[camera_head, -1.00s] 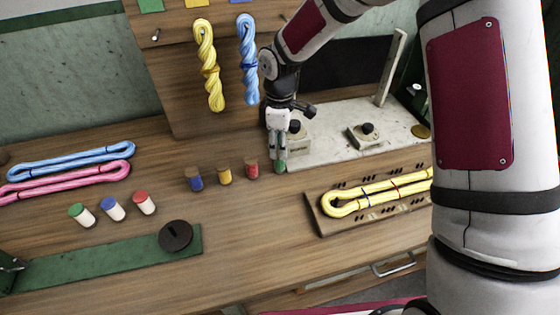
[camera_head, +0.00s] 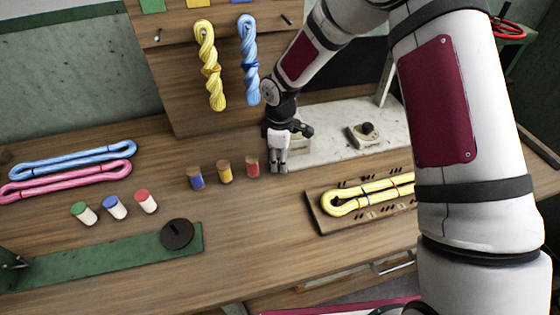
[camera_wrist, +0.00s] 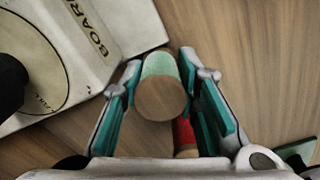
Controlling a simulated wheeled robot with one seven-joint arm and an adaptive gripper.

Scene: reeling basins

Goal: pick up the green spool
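The green spool (camera_wrist: 160,72), with a round wooden end, shows in the wrist view between the two fingers of my gripper (camera_wrist: 160,60). The teal finger pads lie close along its left and right sides. Any gap is too small to tell whether they press on it. In the head view my gripper (camera_head: 278,169) is low at the table, just right of the red spool (camera_head: 252,167), with its fingertips near the tabletop. The green spool is hidden behind the fingers there. The red spool (camera_wrist: 184,132) also shows partly below the green one in the wrist view.
A yellow spool (camera_head: 224,173) and a blue spool (camera_head: 196,179) stand left of the red one. A pale board (camera_head: 330,142) with a black-knobbed block (camera_head: 362,135) lies behind to the right. A wooden rack (camera_head: 325,220) with a yellow skein is front right. The table's middle front is clear.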

